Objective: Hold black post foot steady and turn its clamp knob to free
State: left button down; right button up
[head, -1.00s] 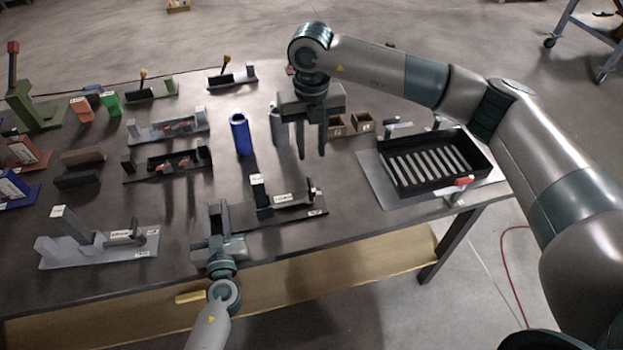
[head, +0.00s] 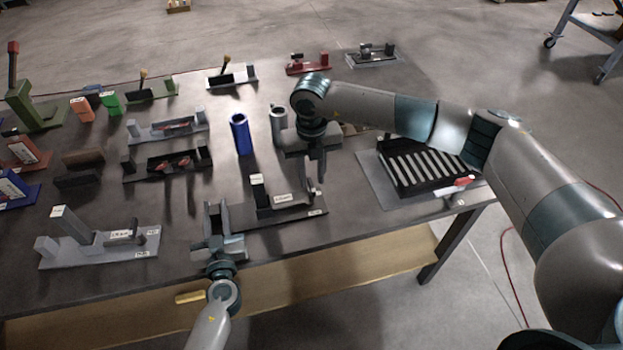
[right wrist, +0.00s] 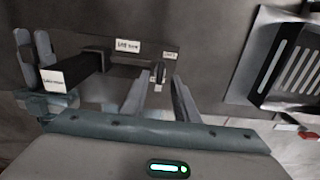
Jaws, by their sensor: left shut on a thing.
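The black post foot (head: 290,212) lies near the table's front edge, with a short upright post (head: 257,190) bearing a white label. The post also shows in the right wrist view (right wrist: 88,66). My left gripper (head: 216,208) is shut on the foot's left end; the exact contact is hard to see. The small dark clamp knob (right wrist: 160,72) stands at the foot's right end. My right gripper (right wrist: 160,84) is open and comes down over that end. The knob appears between its fingertips in the wrist view, with no clear contact. In the head view its fingers (head: 316,172) partly hide the knob.
A grey post foot (head: 100,250) stands to the left. A black tray with pale slats (head: 425,168) sits to the right on a grey plate. A blue cylinder (head: 241,134) and a grey cylinder (head: 278,125) stand behind. Several other fixtures fill the table's left and back.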

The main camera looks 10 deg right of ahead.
jog(key=shift+f, duration=0.95)
grip_shut()
jog(key=shift+n, duration=0.4)
jog(key=n, duration=0.3)
jog(key=shift+n, duration=0.4)
jog(key=n, duration=0.4)
jog(key=shift+n, duration=0.3)
